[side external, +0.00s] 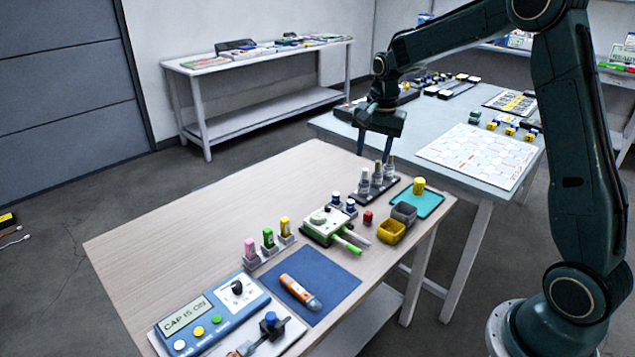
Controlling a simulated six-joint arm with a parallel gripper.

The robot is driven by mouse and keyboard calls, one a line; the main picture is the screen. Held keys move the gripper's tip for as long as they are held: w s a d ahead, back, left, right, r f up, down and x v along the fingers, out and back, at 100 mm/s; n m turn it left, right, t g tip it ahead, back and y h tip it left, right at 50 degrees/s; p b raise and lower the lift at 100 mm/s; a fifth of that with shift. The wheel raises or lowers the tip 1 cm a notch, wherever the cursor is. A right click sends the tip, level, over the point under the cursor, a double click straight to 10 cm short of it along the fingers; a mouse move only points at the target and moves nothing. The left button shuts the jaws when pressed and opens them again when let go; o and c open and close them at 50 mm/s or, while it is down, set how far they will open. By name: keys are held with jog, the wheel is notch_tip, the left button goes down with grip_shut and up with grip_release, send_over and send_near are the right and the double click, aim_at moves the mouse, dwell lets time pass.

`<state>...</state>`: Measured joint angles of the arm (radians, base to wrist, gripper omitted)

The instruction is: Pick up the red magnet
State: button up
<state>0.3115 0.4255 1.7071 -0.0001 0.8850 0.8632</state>
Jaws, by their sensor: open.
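The red magnet (367,217) is a small red piece standing on the wooden table, between the green-and-white device and the yellow bin. My gripper (375,148) is open and points down above the far right part of the table, near the dark rack of bottles. It is above and behind the magnet, apart from it. Nothing shows between its fingers.
A rack of bottles (377,182), a grey bin (404,213), a yellow bin (391,232) and a teal tray (431,203) stand close around the magnet. The green-and-white device (326,226) is at its left. The table's far left (190,215) is clear.

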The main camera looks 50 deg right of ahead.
aim_at(368, 213)
jog(key=w+d+f+m, duration=0.2)
jog(key=d+f, duration=0.1)
jog(key=f, duration=0.3)
jog(key=w+d+f+m+g, duration=0.1)
jog(key=w+d+f+m, duration=0.1)
jog(key=d+f, duration=0.2)
notch_tip(368, 213, down, 3)
jog(key=shift+d+f+m, duration=0.1)
jog(key=shift+d+m, duration=0.1)
jog(key=shift+m, duration=0.1)
jog(key=shift+w+f, duration=0.1)
jog(key=shift+f, duration=4.15)
jog(key=shift+f, duration=2.55)
grip_shut()
